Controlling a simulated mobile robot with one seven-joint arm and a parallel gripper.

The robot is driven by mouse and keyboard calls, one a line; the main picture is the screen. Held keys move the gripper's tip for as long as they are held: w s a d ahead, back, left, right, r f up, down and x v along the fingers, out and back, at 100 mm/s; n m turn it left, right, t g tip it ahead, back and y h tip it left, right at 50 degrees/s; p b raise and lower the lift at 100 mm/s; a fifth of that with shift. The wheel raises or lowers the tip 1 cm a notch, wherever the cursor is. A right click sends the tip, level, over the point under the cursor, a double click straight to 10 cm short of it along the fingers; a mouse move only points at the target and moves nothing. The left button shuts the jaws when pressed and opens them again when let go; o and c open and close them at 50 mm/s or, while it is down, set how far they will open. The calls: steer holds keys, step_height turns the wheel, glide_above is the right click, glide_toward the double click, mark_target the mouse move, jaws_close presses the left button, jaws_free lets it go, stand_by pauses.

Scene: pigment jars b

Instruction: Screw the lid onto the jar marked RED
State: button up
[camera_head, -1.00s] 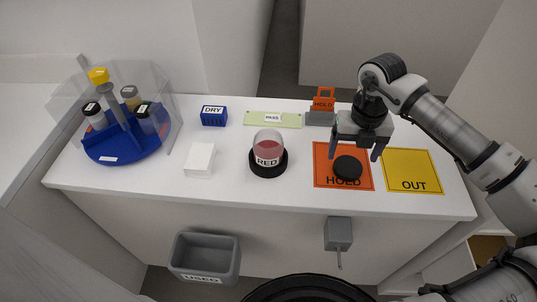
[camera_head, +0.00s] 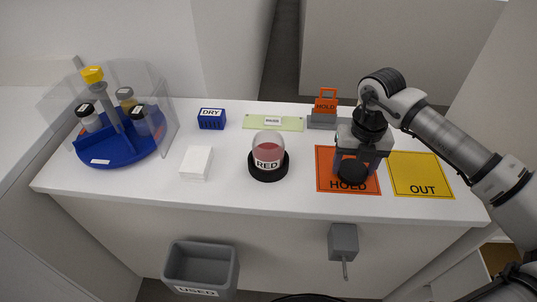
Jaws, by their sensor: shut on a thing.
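The jar marked RED (camera_head: 267,151) stands upright in a round black holder (camera_head: 268,174) near the middle of the counter. It is clear, with red contents and a white label. The black round lid (camera_head: 352,171) is at the orange HOLD mat (camera_head: 326,163). My gripper (camera_head: 354,165) is over the mat, shut on the lid, with its fingers at the lid's sides. Whether the lid still touches the mat cannot be told.
A yellow OUT mat (camera_head: 422,180) lies to the right. A white block (camera_head: 196,163) and a blue DRY box (camera_head: 211,119) stand left of the jar. A blue carousel (camera_head: 118,148) with several jars is at far left. A green PASS strip (camera_head: 273,122) and an orange HOLD tag (camera_head: 326,101) are behind.

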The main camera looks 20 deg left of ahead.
mark_target(353, 169)
steer(key=o, duration=0.4)
steer(key=c, duration=0.5)
steer(key=shift+r+p, duration=1)
steer(key=shift+r, duration=1.5)
